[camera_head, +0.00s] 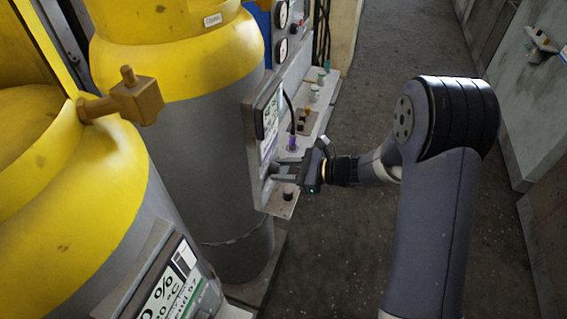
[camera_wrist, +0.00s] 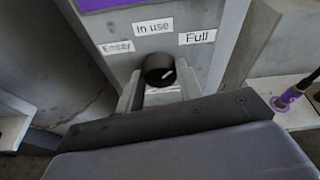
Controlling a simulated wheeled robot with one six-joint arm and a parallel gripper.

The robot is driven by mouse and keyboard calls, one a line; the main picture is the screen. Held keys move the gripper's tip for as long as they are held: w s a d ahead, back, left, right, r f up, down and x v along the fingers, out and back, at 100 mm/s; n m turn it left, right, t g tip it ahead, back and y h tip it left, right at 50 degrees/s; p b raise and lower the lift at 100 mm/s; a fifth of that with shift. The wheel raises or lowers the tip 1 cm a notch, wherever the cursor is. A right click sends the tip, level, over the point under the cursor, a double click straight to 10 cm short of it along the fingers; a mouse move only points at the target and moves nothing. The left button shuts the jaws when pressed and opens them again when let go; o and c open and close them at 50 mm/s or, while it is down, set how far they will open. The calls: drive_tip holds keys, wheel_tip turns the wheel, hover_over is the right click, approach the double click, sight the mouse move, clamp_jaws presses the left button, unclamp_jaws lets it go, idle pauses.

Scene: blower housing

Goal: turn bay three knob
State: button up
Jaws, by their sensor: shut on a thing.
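A black round knob (camera_wrist: 159,69) sits on a grey panel (camera_wrist: 105,22) in the wrist view. A white mark shows on the right part of its face. Labels "Empty" (camera_wrist: 117,47), "In use" (camera_wrist: 153,26) and "Full" (camera_wrist: 197,37) are arranged in an arc above it. My gripper (camera_wrist: 158,82) has one finger on each side of the knob and is shut on it. In the head view my gripper (camera_head: 276,171) reaches from the right to the lower part of the upright panel (camera_head: 257,184); the knob is hard to make out there.
Yellow-topped grey cylinders (camera_head: 175,65) stand left of the panel. A ledge (camera_head: 312,118) behind my gripper carries a purple connector (camera_head: 292,143) with a black cable and small fittings. Another display panel (camera_head: 168,285) is at lower left. The floor (camera_head: 370,50) is open behind my arm.

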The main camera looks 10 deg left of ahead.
drive_tip(key=shift+m+g+p, duration=0.5)
drive_tip(key=shift+m+p, duration=0.25)
drive_tip(key=shift+m, duration=0.05)
drive_tip(key=shift+f, duration=0.1)
drive_tip(key=o, duration=1)
drive_tip(key=shift+w, duration=0.1)
drive_tip(key=v, duration=1.1)
drive_tip(key=shift+a+f, duration=0.1)
drive_tip(key=shift+a, duration=0.1)
